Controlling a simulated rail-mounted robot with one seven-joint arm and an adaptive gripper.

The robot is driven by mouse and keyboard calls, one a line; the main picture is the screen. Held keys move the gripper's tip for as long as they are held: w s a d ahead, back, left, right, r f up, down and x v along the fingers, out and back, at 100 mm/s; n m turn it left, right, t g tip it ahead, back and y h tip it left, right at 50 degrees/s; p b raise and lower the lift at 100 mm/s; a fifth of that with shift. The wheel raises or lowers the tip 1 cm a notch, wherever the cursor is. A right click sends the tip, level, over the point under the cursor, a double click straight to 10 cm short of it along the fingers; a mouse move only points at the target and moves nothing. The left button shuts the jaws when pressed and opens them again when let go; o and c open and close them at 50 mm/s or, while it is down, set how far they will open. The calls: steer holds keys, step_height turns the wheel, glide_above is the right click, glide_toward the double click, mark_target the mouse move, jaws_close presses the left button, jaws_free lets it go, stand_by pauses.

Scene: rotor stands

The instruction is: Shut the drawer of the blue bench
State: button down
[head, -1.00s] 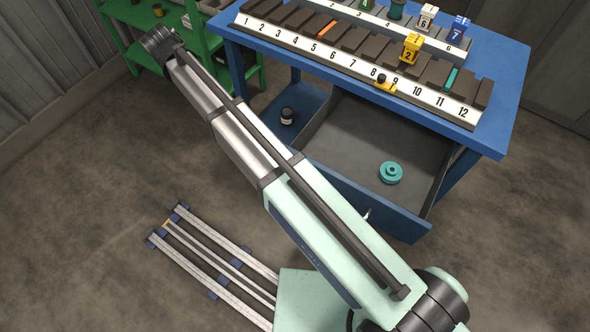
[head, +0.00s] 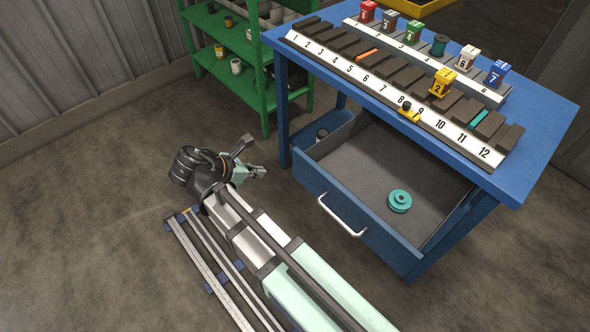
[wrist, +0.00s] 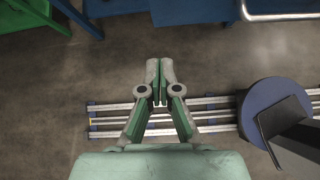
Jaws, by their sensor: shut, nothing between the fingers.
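The blue bench (head: 545,112) stands at the right in the head view. Its drawer (head: 360,222) is pulled well out, with a light metal handle (head: 342,216) on the front panel. A teal round part (head: 400,200) lies inside the drawer. My gripper (head: 262,171) is low, to the left of the drawer front and apart from it. In the wrist view my gripper (wrist: 160,66) has its fingers together and empty. The handle (wrist: 282,16) shows at the top right there, beyond the fingertips.
A green shelf (head: 240,55) with jars stands behind, left of the bench. Numbered racks with coloured blocks sit on the bench top. Rails (head: 205,262) run along the floor.

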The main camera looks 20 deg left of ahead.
steer(key=p, duration=0.2)
glide_toward(295, 166)
steer(key=shift+n, duration=0.4)
steer(key=x, duration=0.5)
steer(key=shift+f, duration=0.6)
steer(key=shift+w+d, duration=0.15)
steer(key=shift+w, duration=0.2)
steer(key=shift+w, duration=0.1)
